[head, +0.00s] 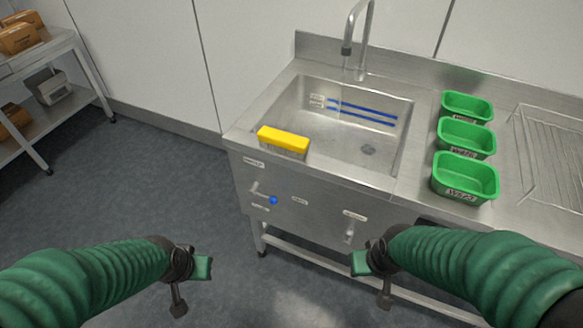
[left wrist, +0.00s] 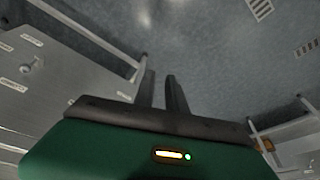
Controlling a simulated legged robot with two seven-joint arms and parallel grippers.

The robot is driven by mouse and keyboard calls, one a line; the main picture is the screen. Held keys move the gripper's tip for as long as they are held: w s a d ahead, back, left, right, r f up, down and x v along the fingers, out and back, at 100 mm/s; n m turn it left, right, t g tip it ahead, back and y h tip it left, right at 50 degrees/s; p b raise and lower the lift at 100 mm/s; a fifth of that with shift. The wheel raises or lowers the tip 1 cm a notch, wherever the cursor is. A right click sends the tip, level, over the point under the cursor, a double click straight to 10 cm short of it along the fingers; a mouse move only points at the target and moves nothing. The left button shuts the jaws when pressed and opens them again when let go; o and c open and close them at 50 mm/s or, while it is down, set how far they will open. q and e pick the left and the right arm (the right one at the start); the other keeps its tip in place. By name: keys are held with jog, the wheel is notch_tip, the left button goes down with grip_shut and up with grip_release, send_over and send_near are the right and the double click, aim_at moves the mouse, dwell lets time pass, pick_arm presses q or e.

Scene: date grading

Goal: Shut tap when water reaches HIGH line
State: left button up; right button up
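The steel sink basin (head: 330,140) has two blue level lines (head: 362,113) on its back wall, with small labels at their left that I cannot read. The drain shows on the basin floor; I see no clear water surface. The tap spout (head: 347,45) arches over the back rim, and no stream shows below it. A lever with a blue knob (head: 273,200) is on the sink's front panel. My left gripper (head: 192,284) hangs in front and below left of it, empty, its fingers apart in the left wrist view (left wrist: 160,92). My right gripper (head: 372,280) is below the panel's right part, touching nothing visible.
A second handle (head: 349,230) is on the panel's right. A yellow-topped block (head: 284,140) sits on the front left rim. Several green tubs (head: 465,178) stand right of the basin. A shelf rack (head: 60,45) with boxes is far left. The floor between is clear.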

pick_arm(q)
jog(key=w+d+f+m+t+b, duration=0.1)
jog(key=w, duration=0.3)
jog(key=w+d+f+m+t+h, duration=0.1)
jog(key=w, duration=0.3)
jog(key=w+d+f+m+t+b, duration=0.1)
jog(key=w, duration=0.3)
jog(key=shift+d+f+t+h+b, duration=0.2)
jog(key=shift+d+t+h+b, duration=0.1)
jog(key=shift+d, duration=0.1)
grip_shut()
jog(key=m+t+h+b, duration=0.2)
jog(key=t+h+b, duration=0.1)
jog(key=h+b, duration=0.1)
send_over(262, 196)
jog(key=s, duration=0.3)
notch_tip(262, 196, down, 3)
notch_tip(262, 196, down, 3)
jog(key=shift+w+r+b, duration=0.1)
jog(key=shift+w+b, duration=0.05)
jog(key=shift+b, duration=0.2)
jog(key=shift+w+f, duration=0.15)
jog(key=shift+f, duration=0.45)
